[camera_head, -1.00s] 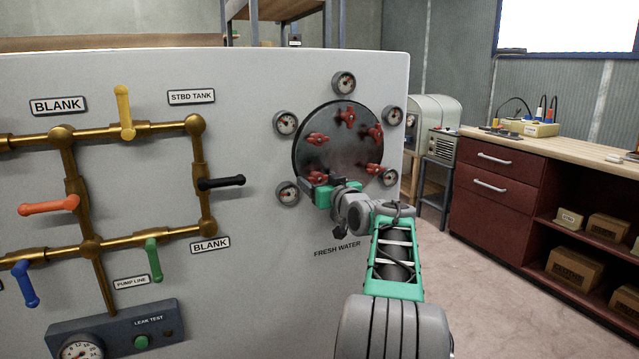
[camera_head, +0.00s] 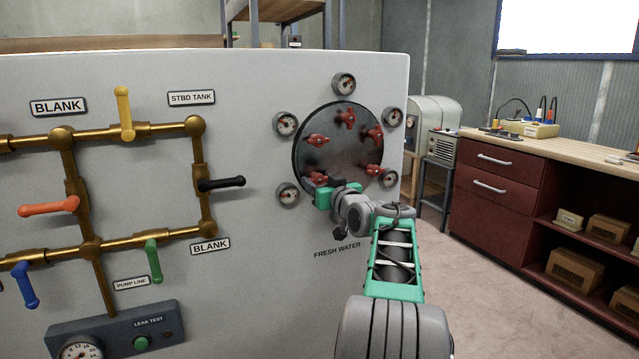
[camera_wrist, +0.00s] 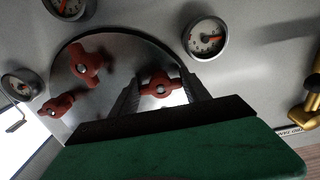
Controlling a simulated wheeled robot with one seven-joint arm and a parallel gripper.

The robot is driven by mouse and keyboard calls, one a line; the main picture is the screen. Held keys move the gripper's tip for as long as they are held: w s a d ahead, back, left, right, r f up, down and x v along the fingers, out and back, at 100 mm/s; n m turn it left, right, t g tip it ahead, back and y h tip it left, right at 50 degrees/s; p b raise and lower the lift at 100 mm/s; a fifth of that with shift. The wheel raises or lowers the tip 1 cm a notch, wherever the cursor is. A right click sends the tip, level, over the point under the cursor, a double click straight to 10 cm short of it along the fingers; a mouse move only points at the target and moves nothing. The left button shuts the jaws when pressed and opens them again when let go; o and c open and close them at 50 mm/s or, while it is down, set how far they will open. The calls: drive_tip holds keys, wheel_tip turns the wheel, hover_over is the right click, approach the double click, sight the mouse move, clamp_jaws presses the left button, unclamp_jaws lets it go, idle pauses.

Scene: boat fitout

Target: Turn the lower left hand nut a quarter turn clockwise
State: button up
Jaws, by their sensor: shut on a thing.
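The round steel hatch plate (camera_head: 345,150) on the white panel carries several red wing nuts around its rim. The lower left nut (camera_head: 318,178) is partly hidden by my gripper (camera_head: 323,183). In the wrist view this nut (camera_wrist: 159,86) sits between my two dark fingers, with its wings reaching towards both of them. My gripper (camera_wrist: 160,92) is shut on it. Two other red nuts show in the wrist view, a nearer one (camera_wrist: 86,62) and a smaller one (camera_wrist: 58,105).
Small round gauges surround the plate, one (camera_head: 287,194) close left of my gripper. Brass pipes with coloured lever handles, such as the black lever (camera_head: 221,183), lie further left. A wooden-topped workbench (camera_head: 560,151) stands at the right, with open floor before it.

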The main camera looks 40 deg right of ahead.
drive_tip(key=shift+m, duration=0.3)
drive_tip(key=m+p, duration=0.2)
drive_tip(key=m, duration=0.2)
drive_tip(key=shift+a+r+p, duration=0.1)
drive_tip(key=shift+r+p, duration=0.05)
drive_tip(key=shift+p, duration=0.25)
drive_tip(key=m+p, duration=0.3)
drive_tip(key=m, duration=0.1)
drive_tip(key=shift+r+m, duration=0.1)
drive_tip(key=shift+m, duration=0.3)
drive_tip(key=m+p, duration=0.3)
drive_tip(key=m, duration=0.1)
drive_tip(key=shift+a+r+m+p, duration=0.1)
drive_tip(key=shift+m+p, duration=0.2)
drive_tip(key=shift+p, duration=0.05)
drive_tip(key=shift+m+p, duration=1.55)
drive_tip(key=shift+m, duration=0.35)
drive_tip(key=o, duration=1.4)
